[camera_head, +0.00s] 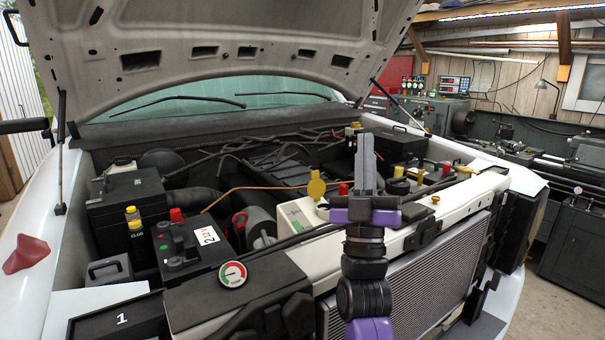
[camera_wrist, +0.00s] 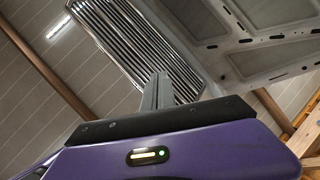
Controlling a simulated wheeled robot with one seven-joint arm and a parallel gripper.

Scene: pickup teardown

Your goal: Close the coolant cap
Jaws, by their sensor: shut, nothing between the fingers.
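A round yellow cap (camera_head: 316,184), which looks like the coolant cap, stands up on edge with its flat face toward the camera. It is at the top of a white tank (camera_head: 297,214) with a green mark, left of my arm in the head view. Its hinge and the opening are too small to make out. My gripper (camera_head: 366,158) points straight up to the right of the cap, apart from it. Its fingers are together and empty. In the wrist view the fingers (camera_wrist: 157,90) point up toward the hood (camera_wrist: 260,50); no cap shows there.
The raised hood (camera_head: 240,45) spans above the engine bay. A cream front beam (camera_head: 460,200) and radiator (camera_head: 420,270) lie in front. Left of the tank are a black box (camera_head: 185,248) and a round gauge (camera_head: 232,274). Several yellow and red caps sit to the right.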

